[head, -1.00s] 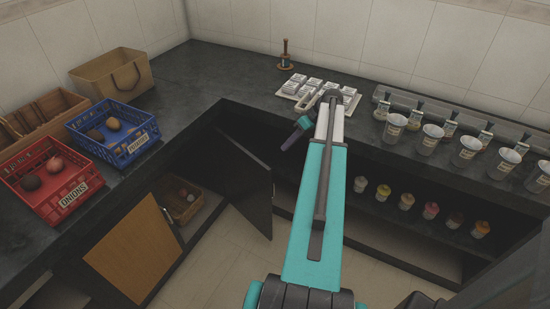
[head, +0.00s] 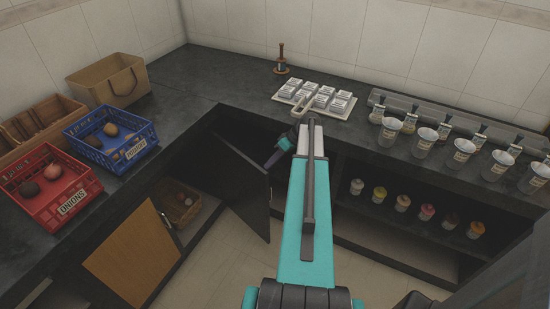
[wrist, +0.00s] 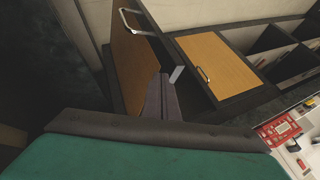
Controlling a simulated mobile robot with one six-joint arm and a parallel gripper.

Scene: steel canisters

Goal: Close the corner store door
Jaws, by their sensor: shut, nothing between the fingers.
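The corner store door (head: 238,180) stands open under the corner of the counter in the head view, its dark face towards me and its free edge out over the floor. In the wrist view its wood-coloured panel (wrist: 130,62) and pale bar handle show at the upper left. My gripper (head: 271,162) is shut and empty, low beside the top of the door's free edge. In the wrist view my fingers (wrist: 165,98) overlap the panel's lower right edge; I cannot tell whether they touch it.
A second wooden door (head: 132,256) is at the lower left, near a basket (head: 181,208) inside the cabinet. The counter holds a blue crate (head: 110,140), a red crate (head: 48,188), a tray of packets (head: 314,97) and several metal cups. Jars line the shelf at right. Floor shows below the door.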

